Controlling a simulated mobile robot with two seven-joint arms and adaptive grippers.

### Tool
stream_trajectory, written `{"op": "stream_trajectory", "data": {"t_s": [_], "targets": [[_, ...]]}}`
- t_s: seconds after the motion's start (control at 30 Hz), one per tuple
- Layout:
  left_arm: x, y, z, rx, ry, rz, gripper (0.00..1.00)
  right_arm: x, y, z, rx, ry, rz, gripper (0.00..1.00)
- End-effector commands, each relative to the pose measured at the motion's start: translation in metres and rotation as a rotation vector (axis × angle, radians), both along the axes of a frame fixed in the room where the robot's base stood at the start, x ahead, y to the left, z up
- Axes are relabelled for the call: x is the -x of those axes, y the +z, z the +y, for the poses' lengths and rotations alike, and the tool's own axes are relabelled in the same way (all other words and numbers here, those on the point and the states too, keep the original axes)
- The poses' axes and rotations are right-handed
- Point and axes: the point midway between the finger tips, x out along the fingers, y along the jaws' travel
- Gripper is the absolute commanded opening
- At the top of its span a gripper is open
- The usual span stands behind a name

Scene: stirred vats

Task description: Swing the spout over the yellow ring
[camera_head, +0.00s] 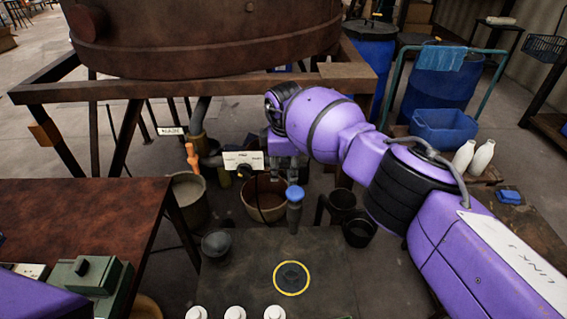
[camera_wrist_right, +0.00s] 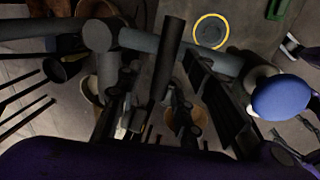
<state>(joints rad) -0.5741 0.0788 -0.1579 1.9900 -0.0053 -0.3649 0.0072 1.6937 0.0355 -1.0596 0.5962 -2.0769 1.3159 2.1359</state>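The yellow ring (camera_head: 291,292) lies flat around a dark round fitting on the dark bench top; it also shows in the wrist view (camera_wrist_right: 227,32). A grey pipe (camera_wrist_right: 146,42), seemingly the spout, crosses the wrist view, with a dark bar (camera_wrist_right: 168,60) standing out near it. A blue-capped grey post (camera_head: 294,194) stands behind the ring; a large blue knob (camera_wrist_right: 280,97) shows in the wrist view. My right gripper (camera_head: 288,178) points down behind the post. Its fingers (camera_wrist_right: 165,110) are apart; I see no firm grip on the bar. Much of the spout is hidden. My left gripper is out of view.
A big rusty vat (camera_head: 200,40) rests on a frame behind. An orange-handled valve (camera_head: 192,157) is left of my gripper, and a tan bucket (camera_head: 265,212) is below. Dark cups (camera_head: 360,229) stand to the right. White caps (camera_head: 235,313) line the bench front.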

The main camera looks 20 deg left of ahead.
Motion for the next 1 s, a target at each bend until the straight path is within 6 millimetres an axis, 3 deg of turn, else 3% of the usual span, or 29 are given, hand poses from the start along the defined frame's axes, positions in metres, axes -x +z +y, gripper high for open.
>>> {"op": "stream_trajectory", "data": {"t_s": [0.23, 0.6, 0.8, 1.0], "targets": [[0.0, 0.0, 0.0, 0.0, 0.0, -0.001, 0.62, 0.004, 0.024, -0.002, 0.0, 0.002, -0.002, 0.35], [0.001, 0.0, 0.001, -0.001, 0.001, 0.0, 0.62, 0.018, 0.099, -0.006, -0.001, 0.003, -0.004, 0.35], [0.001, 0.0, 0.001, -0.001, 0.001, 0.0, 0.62, 0.022, 0.116, -0.007, -0.001, 0.001, -0.002, 0.35], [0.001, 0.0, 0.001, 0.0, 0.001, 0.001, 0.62, 0.022, 0.118, -0.007, -0.001, 0.001, -0.001, 0.35]]}}
